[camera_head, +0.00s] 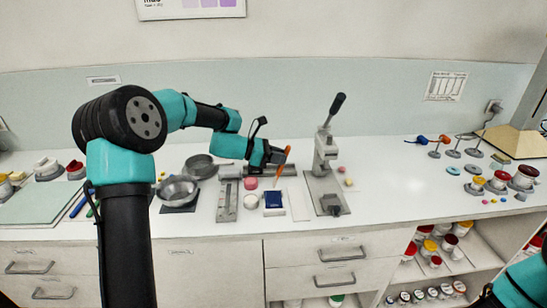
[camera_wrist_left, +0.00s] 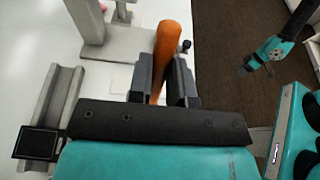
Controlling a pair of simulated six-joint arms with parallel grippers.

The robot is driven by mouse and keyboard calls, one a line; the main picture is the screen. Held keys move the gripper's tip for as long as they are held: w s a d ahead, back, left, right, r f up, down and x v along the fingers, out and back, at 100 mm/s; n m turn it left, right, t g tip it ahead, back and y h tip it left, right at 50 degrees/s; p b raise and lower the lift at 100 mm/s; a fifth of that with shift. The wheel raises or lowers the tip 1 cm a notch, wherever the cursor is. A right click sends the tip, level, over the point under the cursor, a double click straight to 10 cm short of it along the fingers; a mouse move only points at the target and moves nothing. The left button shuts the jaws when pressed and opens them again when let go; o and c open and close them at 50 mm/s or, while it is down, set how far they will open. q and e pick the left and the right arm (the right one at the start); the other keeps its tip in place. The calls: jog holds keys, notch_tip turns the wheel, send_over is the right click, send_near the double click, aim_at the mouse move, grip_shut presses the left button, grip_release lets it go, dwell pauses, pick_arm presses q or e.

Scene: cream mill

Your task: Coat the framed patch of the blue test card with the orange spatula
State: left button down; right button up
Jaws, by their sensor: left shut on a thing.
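My left gripper (camera_head: 277,157) is shut on the orange spatula (camera_head: 284,167), which it holds tilted above the counter, near the back of the work area. In the left wrist view the spatula (camera_wrist_left: 167,45) stands between the two dark fingers (camera_wrist_left: 163,84). The blue test card (camera_head: 273,199) lies flat on the counter, below and in front of the gripper, apart from the spatula. Its framed patch is too small to make out. In the left wrist view my right arm's end (camera_wrist_left: 258,58) shows small at upper right; its jaws are unclear.
A grey lever press (camera_head: 325,165) stands right of the card. Left of it are a metal rail (camera_head: 227,200), a white round jar (camera_head: 251,201), a pink-topped jar (camera_head: 251,183) and metal pans (camera_head: 179,188). The counter right of the press is largely clear (camera_head: 400,185).

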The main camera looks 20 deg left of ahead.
aim_at(278, 169)
pick_arm(q)
jog(key=shift+f, duration=0.15)
jog(key=shift+f, duration=1.65)
jog(key=shift+f, duration=0.8)
dwell(1.2)
jog(key=shift+s, duration=0.1)
jog(key=shift+s+d, duration=0.35)
jog(key=shift+s, duration=0.3)
jog(key=shift+s+d, duration=0.35)
jog(key=shift+s, duration=0.25)
jog(key=shift+w+a+r, duration=0.1)
jog(key=shift+w+a, duration=0.25)
jog(key=shift+w, duration=0.35)
jog(key=shift+w+a+r, duration=0.1)
jog(key=shift+w+a, duration=0.25)
jog(key=shift+w, duration=0.3)
